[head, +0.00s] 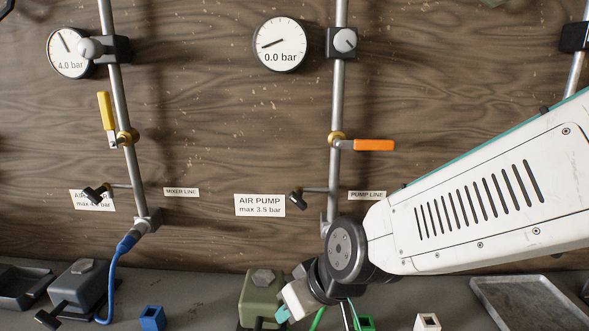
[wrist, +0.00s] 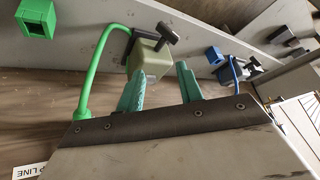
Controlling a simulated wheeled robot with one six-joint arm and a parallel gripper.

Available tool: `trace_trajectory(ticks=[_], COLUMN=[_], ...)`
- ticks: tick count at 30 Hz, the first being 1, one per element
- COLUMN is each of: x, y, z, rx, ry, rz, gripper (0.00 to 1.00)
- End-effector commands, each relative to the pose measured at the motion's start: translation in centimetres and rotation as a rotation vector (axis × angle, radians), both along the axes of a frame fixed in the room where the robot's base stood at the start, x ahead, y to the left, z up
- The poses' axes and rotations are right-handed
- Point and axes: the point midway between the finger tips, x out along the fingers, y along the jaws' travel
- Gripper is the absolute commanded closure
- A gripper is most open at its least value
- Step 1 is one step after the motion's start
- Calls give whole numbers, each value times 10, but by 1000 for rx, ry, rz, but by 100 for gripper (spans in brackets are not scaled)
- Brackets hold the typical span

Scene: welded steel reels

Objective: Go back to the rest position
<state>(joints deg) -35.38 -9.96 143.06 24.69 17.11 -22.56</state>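My arm reaches in from the right in the head view, with my gripper low in front of the pump line. In the wrist view my gripper (wrist: 160,69) has its two teal fingers apart with nothing held between them. Beyond the fingers is the olive pump box (wrist: 149,58), also in the head view (head: 262,290). A green hose (wrist: 97,62) runs from near the box to a green end beside my gripper; its join is hidden. The pump line's orange handle (head: 374,145) lies crosswise, and its gauge (head: 281,44) reads 0.0 bar.
The mixer line has a yellow handle (head: 106,110) along its pipe, a 4.0 bar gauge (head: 68,53) and a blue hose (head: 111,285). Blue (head: 152,318), green (head: 366,323) and white (head: 427,322) blocks stand along the bench, with a grey tray (head: 478,285) at right.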

Motion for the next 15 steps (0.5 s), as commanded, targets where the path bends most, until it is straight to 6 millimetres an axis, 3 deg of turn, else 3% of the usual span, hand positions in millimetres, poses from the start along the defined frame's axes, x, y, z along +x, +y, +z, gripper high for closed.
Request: trace_trajectory(ticks=[9, 12, 15], x=[-101, -128, -136], y=[-179, -222, -247], z=[48, 65, 77], rx=[-251, -301, -293], ry=[427, 459, 415], rz=[-335, -459, -546], gripper=[64, 64, 64])
